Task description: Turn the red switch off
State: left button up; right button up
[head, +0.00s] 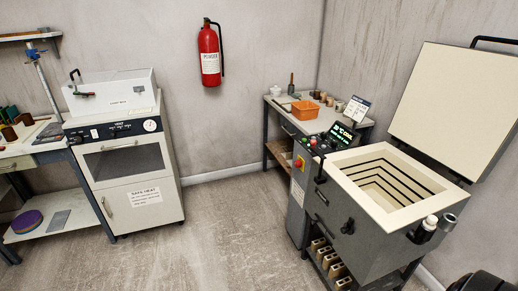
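A small red switch on a yellow plate (299,163) sits on the front of the grey control cabinet (297,198), left of the open kiln. It is too small to tell its position. On the sloped panel above it are several small knobs or buttons, one of them red (313,142), and a lit green display (342,133).
The top-loading kiln (395,215) stands at the right with its lid (455,110) raised. A white oven (125,165) stands left. The floor (225,240) between is clear.

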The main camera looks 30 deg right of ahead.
aim_at(297, 163)
jog(key=z, duration=0.25)
jog(key=i, duration=1.2)
jog(key=z, duration=1.65)
jog(key=i, duration=0.8)
jog(key=z, duration=0.8)
